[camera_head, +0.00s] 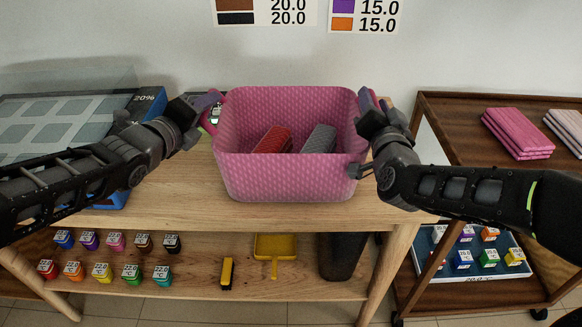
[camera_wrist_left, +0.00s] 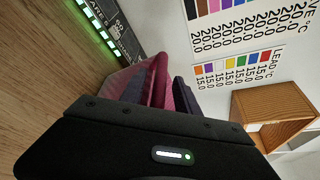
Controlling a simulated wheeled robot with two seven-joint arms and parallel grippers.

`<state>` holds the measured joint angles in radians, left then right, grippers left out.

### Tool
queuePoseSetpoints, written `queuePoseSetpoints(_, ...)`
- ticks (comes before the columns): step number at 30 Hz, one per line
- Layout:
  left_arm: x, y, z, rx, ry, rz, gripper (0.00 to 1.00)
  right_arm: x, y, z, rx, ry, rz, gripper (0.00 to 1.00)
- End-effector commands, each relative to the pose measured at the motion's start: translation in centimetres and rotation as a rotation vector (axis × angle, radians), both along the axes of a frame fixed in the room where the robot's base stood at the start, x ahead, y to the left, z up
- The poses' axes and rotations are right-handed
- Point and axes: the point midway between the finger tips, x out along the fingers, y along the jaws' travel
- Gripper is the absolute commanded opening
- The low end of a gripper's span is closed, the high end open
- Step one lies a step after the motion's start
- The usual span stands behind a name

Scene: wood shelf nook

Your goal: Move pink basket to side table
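The pink basket (camera_head: 288,178) is upright at the middle of the light wood table (camera_head: 170,205). I cannot tell whether its base touches the top. Inside lie a red bundle (camera_head: 271,140) and a grey bundle (camera_head: 319,139). My left gripper (camera_head: 212,104) is at the basket's left handle. In the left wrist view its dark fingers close on either side of the pink handle (camera_wrist_left: 157,80). My right gripper (camera_head: 368,106) is at the right handle; its fingertips are partly hidden. A dark wood side table (camera_head: 440,115) stands to the right.
Folded pink towels (camera_head: 517,133) and paler ones (camera_head: 566,130) lie on the side table's right; its left part is clear. A blue bin with a grey panel (camera_head: 60,120) is at left. Several small colored boxes, a yellow dustpan (camera_head: 275,246) and a dark bin (camera_head: 342,256) are below.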

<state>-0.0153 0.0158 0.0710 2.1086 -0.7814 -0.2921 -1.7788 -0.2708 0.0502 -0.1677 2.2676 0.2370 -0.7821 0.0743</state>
Motion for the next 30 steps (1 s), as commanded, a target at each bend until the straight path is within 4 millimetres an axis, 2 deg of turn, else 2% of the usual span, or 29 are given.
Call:
queuePoseSetpoints(7, -0.3, 0.1, 0.1, 0.0, -0.001, -0.001, 0.38, 0.0, 0.0, 0.0, 0.0, 0.0, 0.0, 0.38)
queuePoseSetpoints(11, -1.4, 0.6, 0.4, 0.001, -0.002, 0.0, 0.38, 0.0, 0.0, 0.0, 0.0, 0.0, 0.0, 0.38)
queuePoseSetpoints(24, -8.8, 3.6, 2.2, 0.0, -0.004, 0.0, 0.38, 0.0, 0.0, 0.0, 0.001, 0.0, 0.0, 0.38)
queuePoseSetpoints(30, -10.5, 4.4, 2.5, 0.0, -0.002, 0.0, 0.38, 0.0, 0.0, 0.0, 0.001, 0.0, 0.0, 0.38)
